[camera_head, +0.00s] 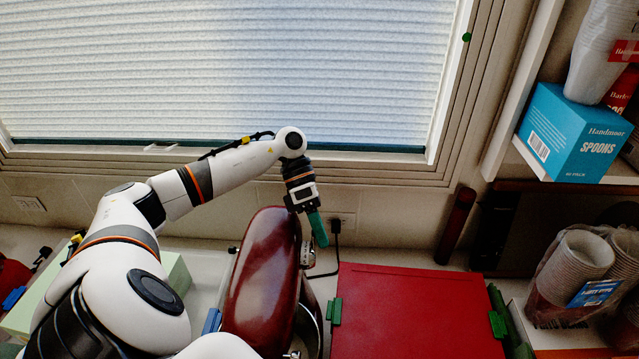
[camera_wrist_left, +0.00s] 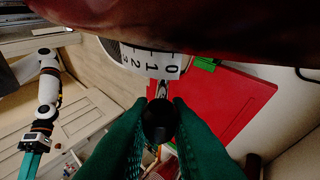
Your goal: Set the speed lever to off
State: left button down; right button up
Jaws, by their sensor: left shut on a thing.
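The dark red stand mixer (camera_head: 262,285) stands on the counter; its red body also fills the top of the left wrist view (camera_wrist_left: 200,22). The speed lever, with a round black knob (camera_wrist_left: 160,120) and thin metal stem, points at a white scale (camera_wrist_left: 150,62) marked 0, 1, 2. The stem meets the scale near 0 and 1; I cannot tell its exact mark. My left gripper (camera_head: 318,230) is beside the mixer head, its green fingers (camera_wrist_left: 158,135) shut on the knob. My right gripper (camera_wrist_left: 33,160) shows at the left edge of the wrist view, away from the mixer.
A red box-like lid with green clips (camera_head: 415,312) lies right of the mixer. A power cord (camera_head: 334,240) runs from the wall outlet behind it. Shelves at right hold a blue spoons box (camera_head: 570,135) and bagged paper cups (camera_head: 570,275). A blinded window (camera_head: 230,70) is behind.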

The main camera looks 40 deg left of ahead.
pick_arm(q)
jog(key=shift+w+a+f+g+h, duration=0.15)
jog(key=shift+w+g+h, duration=0.1)
jog(key=shift+g+h, duration=0.15)
pick_arm(e)
jog(key=shift+w+f, duration=0.1)
jog(key=shift+f, duration=0.05)
pick_arm(q)
jog(key=c, duration=1.4)
grip_release()
jog(key=shift+o, duration=0.2)
